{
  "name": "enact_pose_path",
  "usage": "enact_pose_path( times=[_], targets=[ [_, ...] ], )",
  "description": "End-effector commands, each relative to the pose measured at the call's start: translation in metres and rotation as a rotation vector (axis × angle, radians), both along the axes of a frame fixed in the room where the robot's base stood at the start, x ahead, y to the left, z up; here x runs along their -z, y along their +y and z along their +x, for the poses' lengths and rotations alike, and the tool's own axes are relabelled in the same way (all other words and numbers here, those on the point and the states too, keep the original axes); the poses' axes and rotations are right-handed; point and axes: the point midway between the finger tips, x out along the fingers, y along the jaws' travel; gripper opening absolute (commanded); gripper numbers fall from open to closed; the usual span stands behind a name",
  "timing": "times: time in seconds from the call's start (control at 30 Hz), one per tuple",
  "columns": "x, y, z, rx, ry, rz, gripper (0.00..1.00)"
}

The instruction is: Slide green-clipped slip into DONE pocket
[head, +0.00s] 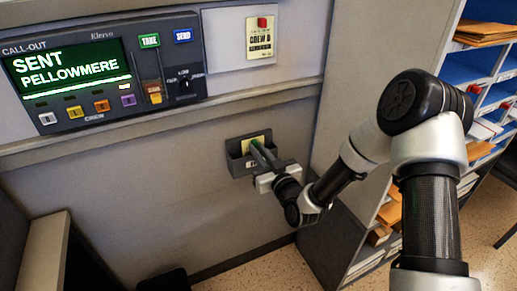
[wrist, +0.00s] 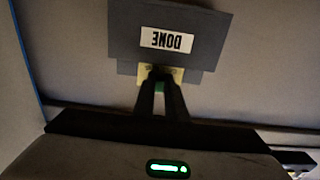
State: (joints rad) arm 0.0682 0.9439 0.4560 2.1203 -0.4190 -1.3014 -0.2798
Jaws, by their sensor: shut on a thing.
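The grey DONE pocket (head: 236,166) is fixed to the wall below the call-out panel. In the wrist view its front (wrist: 125,45) carries an upside-down DONE label. The pale yellow slip (head: 247,144) shows at the pocket's mouth; how far down it reaches is hidden. In the wrist view a strip of the slip (wrist: 176,74) shows at the pocket's edge. The green clip (wrist: 159,87) sits between my fingertips. My gripper (head: 262,152) is shut on the clip, with its fingers close to the pocket's opening.
The call-out panel (head: 95,98) reads SENT PELLOWMERE. A shelf unit (head: 345,225) with envelopes stands right, close beside my arm. Wall left of the pocket is clear.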

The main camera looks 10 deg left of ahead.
Motion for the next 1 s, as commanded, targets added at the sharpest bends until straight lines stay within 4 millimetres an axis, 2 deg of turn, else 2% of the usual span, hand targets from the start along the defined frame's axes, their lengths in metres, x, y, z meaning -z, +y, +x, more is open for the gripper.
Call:
enact_pose_path(
  times=[0.37, 0.4, 0.5, 0.83, 1.0],
  targets=[
    [0.000, 0.000, 0.000, 0.000, -0.001, 0.000, 0.00],
    [0.000, 0.000, 0.000, -0.001, -0.001, 0.000, 0.16],
    [-0.001, 0.000, 0.000, -0.001, -0.001, 0.000, 0.33],
    [0.000, -0.001, -0.002, 0.000, 0.000, 0.000, 0.33],
    [-0.001, -0.013, -0.017, -0.001, 0.001, -0.002, 0.33]
  ],
)
